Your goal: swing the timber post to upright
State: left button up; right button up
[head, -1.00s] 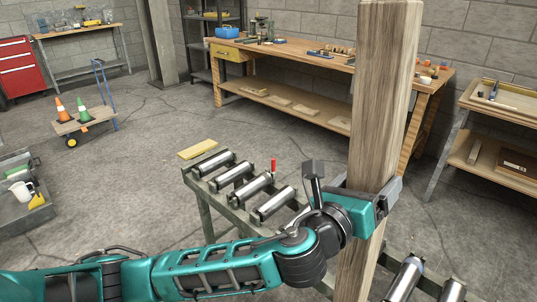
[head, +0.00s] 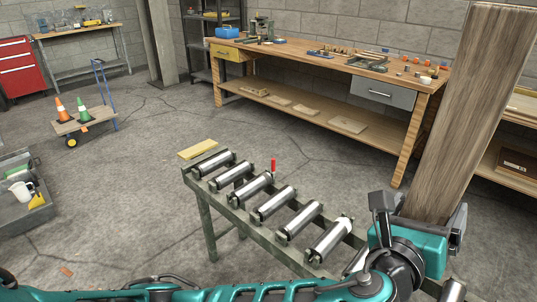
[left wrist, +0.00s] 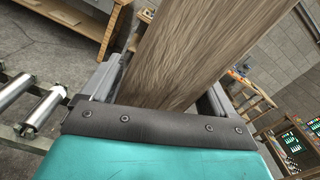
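The timber post (head: 470,120) is a long, square, brown wooden beam at the right of the head view. It leans, with its top end to the right of my gripper; its lower end is hidden behind my arm and the frame edge. My left gripper (head: 428,215) is shut around the post, a finger on either side. In the left wrist view the post (left wrist: 190,45) runs up and away between the fingers of the gripper (left wrist: 160,95). My right gripper is in neither view.
A roller conveyor (head: 240,215) with several steel rollers stands just left of the post. A long workbench (head: 330,62) with tools stands behind it. A cart with cones (head: 80,120) is at the left.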

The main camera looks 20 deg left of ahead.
pick_arm(q)
jog(key=shift+o, duration=0.5)
jog(key=shift+v, duration=3.5)
jog(key=shift+w+a, duration=0.1)
